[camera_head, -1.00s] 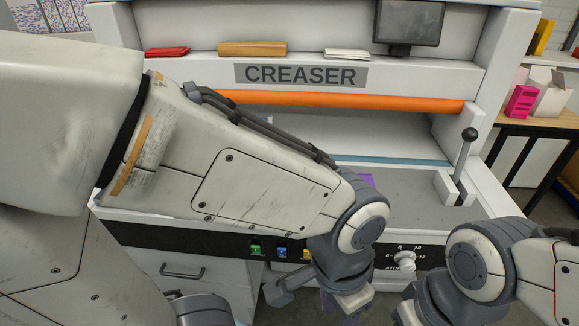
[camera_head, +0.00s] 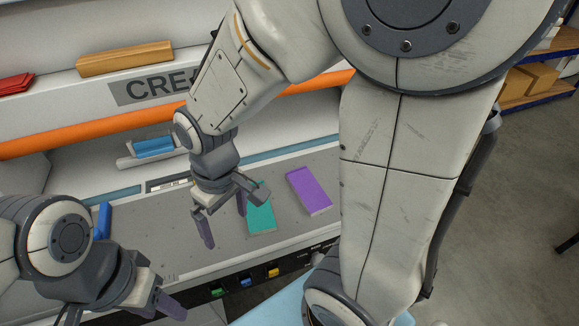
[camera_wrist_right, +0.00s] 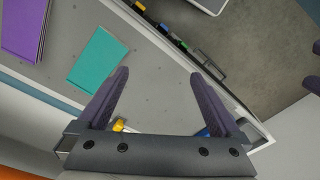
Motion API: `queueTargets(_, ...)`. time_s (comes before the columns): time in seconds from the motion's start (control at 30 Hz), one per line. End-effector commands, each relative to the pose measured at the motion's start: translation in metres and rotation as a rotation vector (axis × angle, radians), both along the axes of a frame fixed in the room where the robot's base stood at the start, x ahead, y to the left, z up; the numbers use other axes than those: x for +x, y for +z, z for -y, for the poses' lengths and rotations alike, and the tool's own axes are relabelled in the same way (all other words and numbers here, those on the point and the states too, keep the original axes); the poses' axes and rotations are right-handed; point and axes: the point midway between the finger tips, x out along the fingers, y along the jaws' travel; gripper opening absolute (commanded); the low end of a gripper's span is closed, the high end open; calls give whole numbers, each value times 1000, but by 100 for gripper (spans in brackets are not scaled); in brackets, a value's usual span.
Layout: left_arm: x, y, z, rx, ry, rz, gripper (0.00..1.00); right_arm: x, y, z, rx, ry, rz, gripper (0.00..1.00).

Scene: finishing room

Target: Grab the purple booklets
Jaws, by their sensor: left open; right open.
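The purple booklets (camera_head: 308,192) lie as one flat block on the grey bed of the creaser, right of a teal booklet (camera_head: 261,216). In the right wrist view the purple booklets (camera_wrist_right: 20,28) are at the upper left, cut by the edge, with the teal one (camera_wrist_right: 97,60) between them and my gripper. My right gripper (camera_head: 224,228) is open and empty over the bed, left of the teal booklet; one finger overlaps its edge in the picture. My left gripper (camera_head: 128,312) is open at the lower left, away from the booklets, partly cut off.
The creaser's orange bar (camera_head: 95,130) crosses behind the bed. A blue item (camera_head: 103,221) lies at the bed's left and another blue item (camera_head: 153,147) sits in a rack behind. Coloured buttons (camera_head: 246,282) line the front. My right arm covers the bed's right part.

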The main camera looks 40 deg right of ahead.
Motion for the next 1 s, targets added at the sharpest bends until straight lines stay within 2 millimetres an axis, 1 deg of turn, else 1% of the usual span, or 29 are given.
queueTargets(0.03,0,30,0,-1,0,1,50,23,16,26,-11,-81,-13,100)
queueTargets(0.07,0,37,0,-1,1,1,50,34,17,41,-14,-119,-14,100)
queueTargets(0.1,0,47,0,-1,1,1,50,47,18,63,-19,-167,-16,100)
queueTargets(0.17,0,61,0,-1,1,1,50,62,17,97,-26,-237,-20,100)
queueTargets(0.2,0,70,0,-1,1,1,50,69,15,120,-30,-279,-23,100)
queueTargets(0.27,0,81,0,-1,2,1,50,74,12,153,-34,-339,-27,100)
queueTargets(0.3,0,87,0,-1,2,1,50,75,9,173,-36,-375,-31,100)
queueTargets(0.4,0,99,0,0,2,0,50,72,2,213,-39,-443,-36,100)
queueTargets(0.43,0,101,0,0,2,0,50,71,0,223,-40,-458,-36,100)
queueTargets(0.5,0,105,0,0,2,0,50,68,-4,239,-41,-485,-39,100)
queueTargets(0.6,0,108,0,0,3,0,50,65,-12,250,-41,-503,-42,100)
queueTargets(0.67,0,109,0,0,2,0,50,64,-20,253,-41,-508,-42,100)
queueTargets(0.8,0,113,0,0,2,0,50,63,-43,253,-40,-508,-44,100)
queueTargets(0.9,0,115,0,0,2,0,50,64,-54,253,-41,-508,-42,100)
queueTargets(1.0,0,116,0,0,1,0,50,64,-61,253,-42,-507,-40,100)
